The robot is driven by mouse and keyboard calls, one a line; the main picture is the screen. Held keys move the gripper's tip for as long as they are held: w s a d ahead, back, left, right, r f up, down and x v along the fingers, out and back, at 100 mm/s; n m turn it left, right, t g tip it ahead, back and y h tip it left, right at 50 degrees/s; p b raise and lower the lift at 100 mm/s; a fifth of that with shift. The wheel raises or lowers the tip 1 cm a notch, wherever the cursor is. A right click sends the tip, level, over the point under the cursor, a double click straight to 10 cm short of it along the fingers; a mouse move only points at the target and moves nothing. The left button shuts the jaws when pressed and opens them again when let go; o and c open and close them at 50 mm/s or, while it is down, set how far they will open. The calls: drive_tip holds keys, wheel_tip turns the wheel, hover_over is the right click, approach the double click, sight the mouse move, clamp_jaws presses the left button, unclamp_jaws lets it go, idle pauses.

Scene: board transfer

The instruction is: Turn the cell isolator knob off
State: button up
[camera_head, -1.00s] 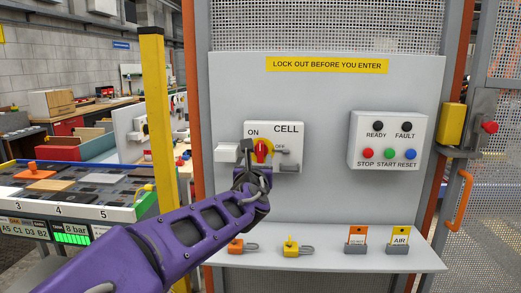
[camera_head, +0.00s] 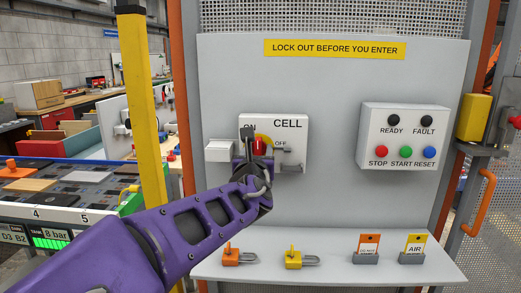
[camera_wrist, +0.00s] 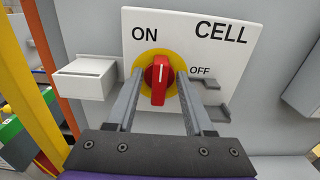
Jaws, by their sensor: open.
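The cell isolator is a white box (camera_head: 295,125) marked CELL on the grey panel, with a red knob (camera_wrist: 159,80) on a yellow disc (camera_wrist: 144,65). The knob also shows in the head view (camera_head: 259,146). Its white line stands nearly upright, with ON at its upper left and OFF at its right. My gripper (camera_wrist: 158,76) is open, one finger on each side of the knob. I cannot tell whether either finger touches it. In the head view my purple arm hides the box's lower left.
A white block (camera_wrist: 88,77) sticks out left of the isolator, and a grey hasp (camera_wrist: 208,97) sits at its right. A button box (camera_head: 404,138) is further right. Padlocks (camera_head: 238,256) and tags (camera_head: 368,247) are on the shelf below. A yellow post (camera_head: 142,110) stands left.

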clamp_jaws()
drive_tip(key=shift+r+m+p, duration=0.1)
drive_tip(key=shift+m+p, duration=0.2)
idle(0.3)
drive_tip(key=m+p, duration=0.2)
drive_tip(key=shift+d+m, duration=0.1)
drive_tip(key=shift+m, duration=0.3)
drive_tip(key=m+p, duration=0.2)
drive_tip(key=m, duration=0.3)
drive_tip(key=shift+d, duration=0.1)
drive_tip(key=m+p, duration=0.1)
drive_tip(key=m, duration=0.4)
drive_tip(key=shift+f+p, duration=0.2)
drive_tip(key=shift+p, duration=0.2)
drive_tip(key=shift+f+m+p, duration=0.15)
drive_tip(key=shift+m+p, duration=0.4)
drive_tip(key=shift+m, duration=1.65)
